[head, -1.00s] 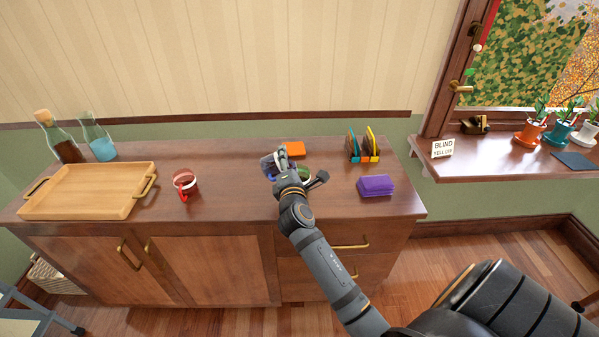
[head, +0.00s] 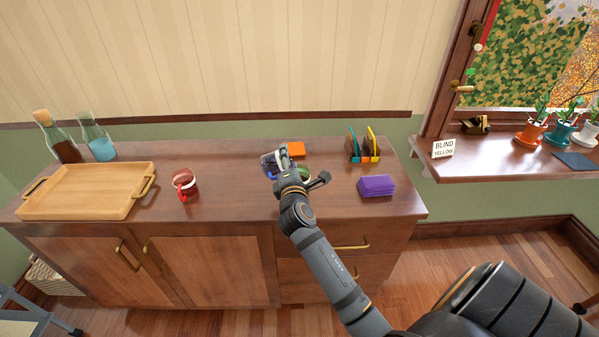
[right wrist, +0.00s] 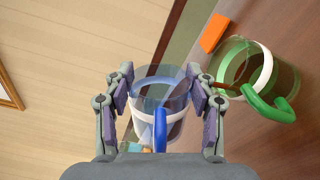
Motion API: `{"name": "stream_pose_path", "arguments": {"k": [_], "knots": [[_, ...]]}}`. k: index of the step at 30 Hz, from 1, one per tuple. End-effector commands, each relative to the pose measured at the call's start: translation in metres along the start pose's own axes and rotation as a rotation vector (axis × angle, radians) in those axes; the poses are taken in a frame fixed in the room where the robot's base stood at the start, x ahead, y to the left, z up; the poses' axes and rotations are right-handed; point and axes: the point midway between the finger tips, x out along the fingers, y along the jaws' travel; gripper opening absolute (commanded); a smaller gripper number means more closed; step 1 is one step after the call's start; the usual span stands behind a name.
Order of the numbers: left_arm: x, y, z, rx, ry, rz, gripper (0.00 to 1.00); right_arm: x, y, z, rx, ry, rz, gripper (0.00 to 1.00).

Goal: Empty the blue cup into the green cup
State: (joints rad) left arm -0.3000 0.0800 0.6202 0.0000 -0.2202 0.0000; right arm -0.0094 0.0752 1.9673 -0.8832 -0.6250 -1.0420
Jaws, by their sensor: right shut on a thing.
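The blue cup (right wrist: 158,100), clear with a white band and a blue rim and handle, sits between the fingers of my right gripper (right wrist: 162,92), which is shut on it. The cup also shows in the head view (head: 269,163), partly hidden by my gripper (head: 283,160). The green cup (right wrist: 245,70), with a green rim and handle and a brownish content or stick inside, stands to the right in the wrist view. In the head view the green cup (head: 304,172) is mostly hidden behind my gripper. The blue cup's content is hard to make out. My left gripper is not in view.
An orange block (head: 296,148) lies behind the cups, also in the wrist view (right wrist: 214,33). A file rack (head: 363,146) and purple stack (head: 376,185) are right. The counter front is clear.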

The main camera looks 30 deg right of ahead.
Motion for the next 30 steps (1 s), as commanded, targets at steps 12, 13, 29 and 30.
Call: {"name": "stream_pose_path", "arguments": {"k": [12, 13, 29, 30], "knots": [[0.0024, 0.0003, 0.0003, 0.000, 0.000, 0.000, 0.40, 0.0001, 0.0000, 0.0021, 0.030, 0.001, 0.001, 0.19], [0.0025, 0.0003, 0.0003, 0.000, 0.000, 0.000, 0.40, 0.0001, 0.0000, 0.0023, 0.032, 0.001, 0.001, 0.19], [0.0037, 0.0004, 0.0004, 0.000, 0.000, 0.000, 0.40, 0.0000, -0.0010, 0.0063, 0.074, 0.001, 0.002, 0.19], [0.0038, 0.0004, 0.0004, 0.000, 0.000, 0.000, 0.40, 0.0000, -0.0010, 0.0066, 0.077, 0.001, 0.002, 0.19]]}}
